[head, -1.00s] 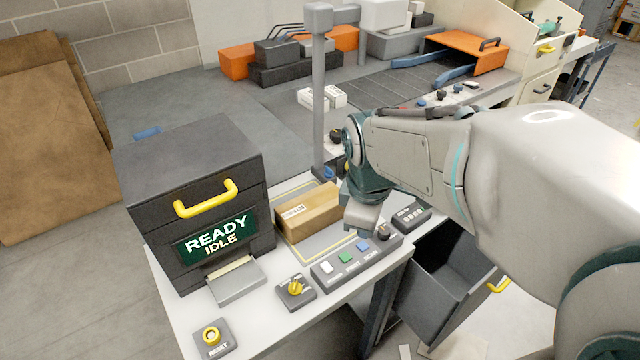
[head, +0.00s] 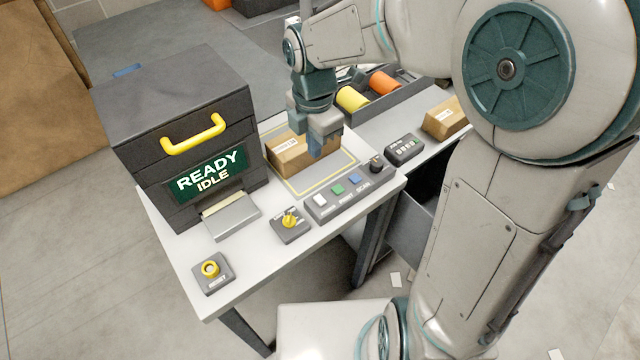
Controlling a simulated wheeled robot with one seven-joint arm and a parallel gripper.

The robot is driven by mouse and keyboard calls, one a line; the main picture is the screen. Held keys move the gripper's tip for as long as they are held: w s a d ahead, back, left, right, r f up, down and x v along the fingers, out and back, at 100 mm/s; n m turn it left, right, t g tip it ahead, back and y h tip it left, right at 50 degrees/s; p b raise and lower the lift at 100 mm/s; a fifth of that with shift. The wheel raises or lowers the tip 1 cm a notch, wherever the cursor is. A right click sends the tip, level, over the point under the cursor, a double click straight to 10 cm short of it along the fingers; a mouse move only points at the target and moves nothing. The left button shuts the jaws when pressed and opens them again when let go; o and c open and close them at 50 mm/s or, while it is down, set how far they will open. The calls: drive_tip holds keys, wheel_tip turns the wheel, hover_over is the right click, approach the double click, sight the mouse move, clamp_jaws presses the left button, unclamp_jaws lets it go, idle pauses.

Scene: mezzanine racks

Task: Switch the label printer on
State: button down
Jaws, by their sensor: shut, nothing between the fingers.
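The label printer (head: 150,115) is a dark grey box with a yellow handle at the left of the table. Its green screen (head: 211,172) reads READY IDLE. In front of it are a yellow rotary knob (head: 290,219) and a control strip (head: 345,200) with white, green and blue buttons and a dark knob (head: 376,162) at its right end. A small box marked RESET with a yellow button (head: 210,268) sits at the front left. My gripper (head: 316,155) points down, shut and empty, in front of the cardboard parcel (head: 290,150), partly covering it. I cannot tell whether they touch.
The parcel lies on a yellow-outlined pad (head: 335,180). A small keypad (head: 405,149) stands right of the control strip. A second parcel (head: 443,118) and a bin of yellow and orange rolls (head: 383,82) are farther right. The white table top (head: 250,255) is clear around the front controls.

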sight(316, 197)
drive_tip(key=shift+f, duration=0.1)
wheel_tip(316, 197, down, 14)
drive_tip(key=shift+r, duration=0.1)
idle(0.4)
